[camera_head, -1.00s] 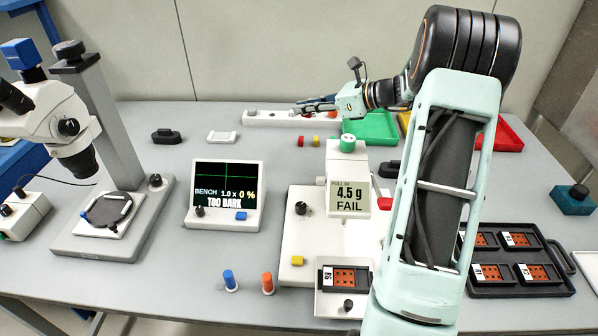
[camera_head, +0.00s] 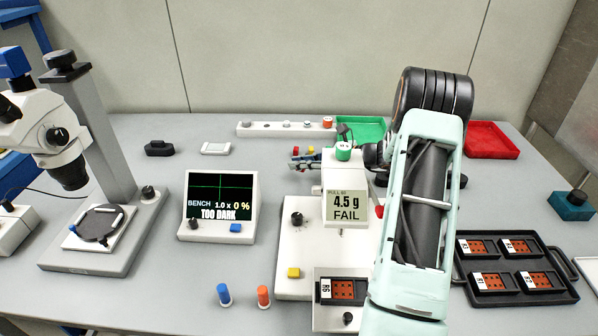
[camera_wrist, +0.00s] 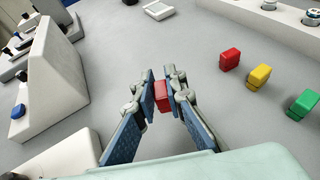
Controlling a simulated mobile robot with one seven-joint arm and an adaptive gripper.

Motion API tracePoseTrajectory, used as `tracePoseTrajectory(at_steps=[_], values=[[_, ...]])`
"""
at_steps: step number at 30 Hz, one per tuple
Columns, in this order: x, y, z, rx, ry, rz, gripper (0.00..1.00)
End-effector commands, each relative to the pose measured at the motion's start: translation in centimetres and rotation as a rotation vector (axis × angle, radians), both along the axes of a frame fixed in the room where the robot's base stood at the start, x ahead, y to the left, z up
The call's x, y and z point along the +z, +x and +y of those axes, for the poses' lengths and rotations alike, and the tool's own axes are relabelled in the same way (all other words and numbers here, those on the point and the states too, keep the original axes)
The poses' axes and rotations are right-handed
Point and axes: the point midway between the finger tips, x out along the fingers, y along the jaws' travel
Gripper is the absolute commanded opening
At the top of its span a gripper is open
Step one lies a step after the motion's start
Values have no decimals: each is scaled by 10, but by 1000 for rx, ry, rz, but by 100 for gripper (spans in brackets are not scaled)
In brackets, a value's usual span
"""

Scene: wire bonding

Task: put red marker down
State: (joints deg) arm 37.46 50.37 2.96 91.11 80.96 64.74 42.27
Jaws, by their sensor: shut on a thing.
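My gripper (camera_wrist: 161,97) is shut on a small red marker block (camera_wrist: 161,96), held between the blue-padded fingertips in the wrist view. I cannot tell whether the block touches the bench. To its right, apart from it, stand another red block (camera_wrist: 230,59), a yellow block (camera_wrist: 259,77) and a green block (camera_wrist: 304,104) in a row. In the head view my gripper (camera_head: 299,163) is low over the bench behind the pull tester (camera_head: 346,205), which partly hides it. The held block is not clear there.
A white strip with knobs (camera_head: 270,129) lies behind the gripper. A green tray (camera_head: 372,127) and a red tray (camera_head: 490,140) stand further right. The bench screen (camera_head: 220,204) stands at front left. Bare bench lies between the screen and the gripper.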

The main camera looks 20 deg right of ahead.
Motion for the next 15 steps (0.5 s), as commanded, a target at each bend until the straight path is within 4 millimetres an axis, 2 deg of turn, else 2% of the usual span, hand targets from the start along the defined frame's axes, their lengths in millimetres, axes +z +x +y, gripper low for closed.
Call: tracePoseTrajectory(at_steps=[3,5,15], values=[[-23,0,0,-1,2,4,0],[-29,0,0,-1,2,2,0],[-33,0,0,-1,1,1,0]])
